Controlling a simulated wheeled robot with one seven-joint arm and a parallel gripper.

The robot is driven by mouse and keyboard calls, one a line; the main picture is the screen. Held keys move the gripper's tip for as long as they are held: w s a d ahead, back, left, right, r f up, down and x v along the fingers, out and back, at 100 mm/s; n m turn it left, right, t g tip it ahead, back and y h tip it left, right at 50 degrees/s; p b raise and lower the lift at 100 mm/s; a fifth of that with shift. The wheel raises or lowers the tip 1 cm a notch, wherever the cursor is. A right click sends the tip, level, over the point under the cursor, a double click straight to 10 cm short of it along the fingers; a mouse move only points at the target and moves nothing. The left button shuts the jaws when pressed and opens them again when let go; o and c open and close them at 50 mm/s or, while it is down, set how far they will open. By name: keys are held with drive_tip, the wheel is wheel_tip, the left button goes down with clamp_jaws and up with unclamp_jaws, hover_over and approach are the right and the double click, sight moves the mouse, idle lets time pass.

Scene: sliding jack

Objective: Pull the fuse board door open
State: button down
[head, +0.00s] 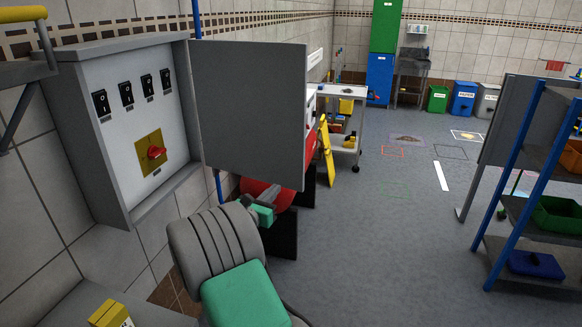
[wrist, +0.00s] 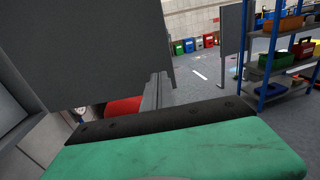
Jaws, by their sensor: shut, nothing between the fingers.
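The fuse board (head: 105,160) is a grey box on the tiled wall at the left of the head view. Its inside shows several black switches and a red rotary switch (head: 152,153) on a yellow plate. The grey door (head: 255,110) stands wide open, swung out to the right of the box. In the wrist view the door (wrist: 95,50) fills the upper left. My gripper (head: 272,195) is shut and empty, just below the door's lower edge near its free side. The grey fingers (wrist: 158,90) also show in the wrist view. I cannot tell whether they touch the door.
A yellow item (head: 110,314) sits at the lower left. A white trolley (head: 345,92) and a red object (head: 265,193) stand beyond the door. A blue-posted shelf rack (head: 535,180) is on the right. The middle floor is open.

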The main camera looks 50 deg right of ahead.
sight(295, 169)
drive_tip(key=p+x, duration=0.3)
drive_tip(key=x, duration=0.9)
drive_tip(key=shift+d, duration=0.2)
drive_tip(key=shift+f, duration=0.1)
